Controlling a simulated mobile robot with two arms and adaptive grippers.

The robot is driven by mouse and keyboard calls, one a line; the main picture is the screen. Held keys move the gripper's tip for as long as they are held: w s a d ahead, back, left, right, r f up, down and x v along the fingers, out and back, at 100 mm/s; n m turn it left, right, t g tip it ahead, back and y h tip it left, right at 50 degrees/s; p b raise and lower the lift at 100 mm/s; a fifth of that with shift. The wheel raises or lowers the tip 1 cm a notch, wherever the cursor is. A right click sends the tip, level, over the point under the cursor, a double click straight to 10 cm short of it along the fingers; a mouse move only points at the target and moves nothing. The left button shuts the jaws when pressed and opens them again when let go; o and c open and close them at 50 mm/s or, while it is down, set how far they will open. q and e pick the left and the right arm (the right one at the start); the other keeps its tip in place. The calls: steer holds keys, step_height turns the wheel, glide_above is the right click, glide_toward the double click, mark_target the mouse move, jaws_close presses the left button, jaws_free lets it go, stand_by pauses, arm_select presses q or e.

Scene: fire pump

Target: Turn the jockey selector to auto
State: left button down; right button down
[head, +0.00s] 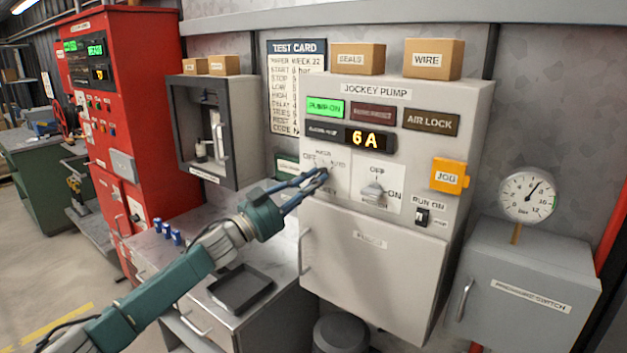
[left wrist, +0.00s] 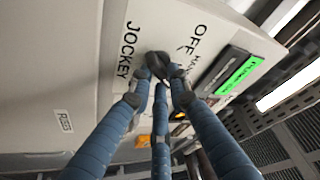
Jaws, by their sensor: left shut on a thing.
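The jockey selector (head: 325,171) is a small dark knob on a white plate at the left of the grey jockey pump panel (head: 400,225). OFF is lettered at its upper left, with smaller position labels above and to its right. My left gripper (head: 318,177) is shut on the knob from the left. In the left wrist view the blue fingers (left wrist: 158,92) close around the dark knob (left wrist: 158,62), between the words JOCKEY and OFF. The fingers partly hide the knob, so I cannot tell which position it points to. My right gripper is not in view.
A second selector (head: 374,190) marked OFF and ON sits just right. The green PUMP ON lamp (head: 325,108) is lit and the display (head: 365,139) reads 6 A. An orange JOG box (head: 449,176) and a pressure gauge (head: 528,197) are further right. A dark tray (head: 240,289) lies below my arm.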

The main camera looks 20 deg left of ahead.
arm_select(q)
steer(key=shift+r+m+g, duration=0.2)
steer(key=shift+m+g, duration=0.2)
steer(key=shift+m, duration=0.8)
steer(key=shift+h+p, duration=0.3)
steer(key=c, duration=1.6)
jaws_free()
steer(key=shift+c, duration=0.2)
steer(key=shift+f, duration=0.1)
steer(key=v, duration=1.2)
